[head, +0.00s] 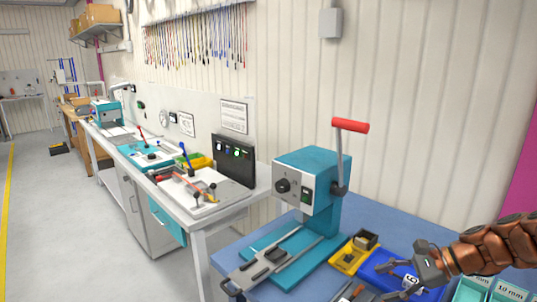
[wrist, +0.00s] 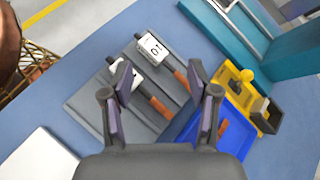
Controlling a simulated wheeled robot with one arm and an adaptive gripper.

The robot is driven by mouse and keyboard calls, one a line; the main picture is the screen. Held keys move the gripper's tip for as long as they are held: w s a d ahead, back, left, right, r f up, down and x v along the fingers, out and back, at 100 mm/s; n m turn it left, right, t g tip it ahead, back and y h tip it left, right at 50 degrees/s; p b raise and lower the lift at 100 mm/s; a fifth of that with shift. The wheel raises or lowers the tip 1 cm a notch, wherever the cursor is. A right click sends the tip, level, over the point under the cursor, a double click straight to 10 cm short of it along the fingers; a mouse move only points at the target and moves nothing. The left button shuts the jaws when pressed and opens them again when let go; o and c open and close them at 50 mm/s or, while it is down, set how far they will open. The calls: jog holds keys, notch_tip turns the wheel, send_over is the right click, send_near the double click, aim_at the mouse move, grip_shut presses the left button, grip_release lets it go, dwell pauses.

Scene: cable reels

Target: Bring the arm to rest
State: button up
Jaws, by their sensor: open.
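My gripper (head: 398,274) is at the lower right of the head view, at the end of my copper-coloured arm, above the blue-topped bench (head: 232,249). In the wrist view my gripper (wrist: 162,83) points down with its two fingers spread apart and nothing between them. One tool (wrist: 152,49) has a pale head marked with a number and an orange handle. The other tool (wrist: 150,98) is partly hidden by the fingers.
A teal press (head: 308,170) with a red-handled lever stands on the bench. A yellow bin (head: 350,257) and a blue bin (wrist: 234,137) sit beside the mat. Teal bins (head: 470,289) are at the lower right.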

jog(key=s+a+r+n+g+h, duration=0.1)
jog(key=s+a+n+g+h, duration=0.15)
jog(key=s+a+n, duration=0.6)
jog(key=s+a+f+n+g+h, duration=0.1)
jog(key=s+n+h, duration=0.3)
jog(key=s, duration=0.5)
jog(key=s+a+f+n+g+h, duration=0.1)
jog(key=s+n, duration=0.4)
jog(key=s, duration=0.5)
jog(key=shift+s+a+f+g+h, duration=0.25)
jog(key=shift+a+f+g+h, duration=0.25)
jog(key=shift+h, duration=0.85)
jog(key=shift+a+r, duration=0.1)
jog(key=shift+r, duration=0.05)
